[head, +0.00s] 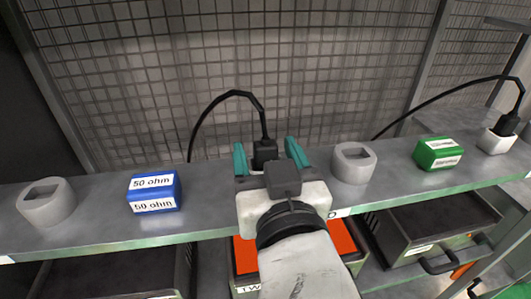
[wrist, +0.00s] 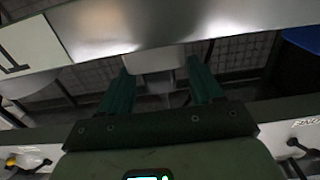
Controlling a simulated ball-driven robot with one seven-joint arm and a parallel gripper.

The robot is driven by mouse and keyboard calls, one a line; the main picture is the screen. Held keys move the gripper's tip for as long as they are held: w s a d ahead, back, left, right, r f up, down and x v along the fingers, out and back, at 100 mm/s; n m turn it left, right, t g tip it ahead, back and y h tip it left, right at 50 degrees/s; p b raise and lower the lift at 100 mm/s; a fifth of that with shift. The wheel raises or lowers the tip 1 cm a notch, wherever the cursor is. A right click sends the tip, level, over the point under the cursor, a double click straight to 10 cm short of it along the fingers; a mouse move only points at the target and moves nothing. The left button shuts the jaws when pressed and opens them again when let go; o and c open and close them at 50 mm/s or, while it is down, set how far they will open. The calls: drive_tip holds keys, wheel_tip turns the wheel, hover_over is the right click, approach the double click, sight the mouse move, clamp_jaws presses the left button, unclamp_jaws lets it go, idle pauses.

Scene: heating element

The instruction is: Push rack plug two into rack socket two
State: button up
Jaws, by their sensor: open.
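A black plug (head: 264,154) with a black cable stands on the grey shelf in the head view. My gripper (head: 266,150) is open, with its teal fingers on either side of this plug; I cannot tell whether they touch it. My gripper hides the plug's lower part and whatever is under it. In the wrist view, a pale block (wrist: 153,60), perhaps a socket, shows between the open fingers (wrist: 161,74). An empty grey socket (head: 353,164) stands just right of my gripper. I see no number that tells which plug or socket is number two.
Another empty grey socket (head: 46,203) stands at the far left, beside a blue "50 ohm" block (head: 154,192). A green block (head: 438,154) and a white socket (head: 496,142) with a black plug (head: 509,122) in it stand at right. A wire mesh (head: 180,80) rises behind the shelf.

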drive_tip(key=shift+x, duration=1.45)
drive_tip(key=shift+f, duration=0.1)
drive_tip(key=shift+c, duration=0.2)
drive_tip(key=c, duration=1)
drive_tip(key=shift+p, duration=0.35)
